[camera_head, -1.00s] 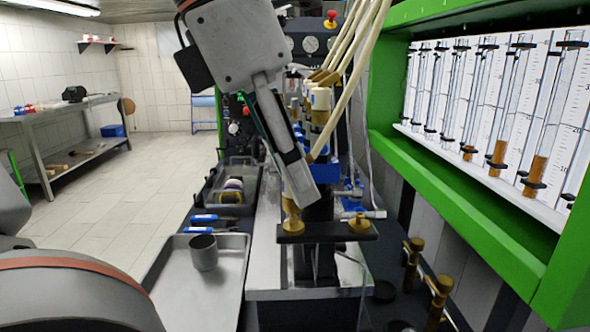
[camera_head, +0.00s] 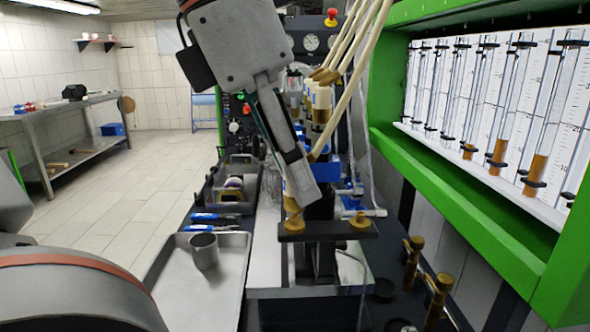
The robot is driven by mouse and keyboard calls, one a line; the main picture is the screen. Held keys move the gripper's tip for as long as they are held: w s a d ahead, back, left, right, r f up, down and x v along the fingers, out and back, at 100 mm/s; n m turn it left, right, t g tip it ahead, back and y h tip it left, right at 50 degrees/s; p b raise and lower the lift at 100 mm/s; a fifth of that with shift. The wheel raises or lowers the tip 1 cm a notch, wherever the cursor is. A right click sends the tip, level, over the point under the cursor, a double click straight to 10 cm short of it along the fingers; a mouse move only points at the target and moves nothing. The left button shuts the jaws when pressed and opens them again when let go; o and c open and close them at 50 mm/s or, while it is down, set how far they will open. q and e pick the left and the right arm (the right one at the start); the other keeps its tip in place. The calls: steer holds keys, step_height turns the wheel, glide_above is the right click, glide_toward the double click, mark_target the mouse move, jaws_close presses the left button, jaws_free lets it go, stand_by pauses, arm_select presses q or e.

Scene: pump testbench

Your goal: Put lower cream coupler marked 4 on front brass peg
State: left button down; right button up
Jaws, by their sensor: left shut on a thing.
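My left gripper (camera_head: 302,185) comes down in the middle of the view, over the left end of a dark bracket (camera_head: 325,231). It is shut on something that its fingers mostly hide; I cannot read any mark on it. A brass piece (camera_head: 293,222) shows just under the fingertips on the bracket's left end. A second brass peg (camera_head: 359,221) stands bare on the bracket's right end. Cream couplers (camera_head: 321,97) on pale hoses show behind the gripper; their marks are too small to read. My right gripper is not in view.
A metal tray (camera_head: 222,275) with a grey cup (camera_head: 204,251) lies at the left front. Blue-handled tools (camera_head: 205,216) lie behind it. A green frame (camera_head: 455,205) with glass tubes stands at the right. Upright brass fittings (camera_head: 437,295) stand at the right front.

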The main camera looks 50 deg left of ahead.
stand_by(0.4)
arm_select(q)
steer(key=shift+f, duration=0.45)
stand_by(1.1)
steer(key=shift+f+b, duration=0.3)
steer(key=shift+f, duration=0.2)
steer(key=c, duration=2.3)
jaws_free()
steer(key=shift+o, duration=0.4)
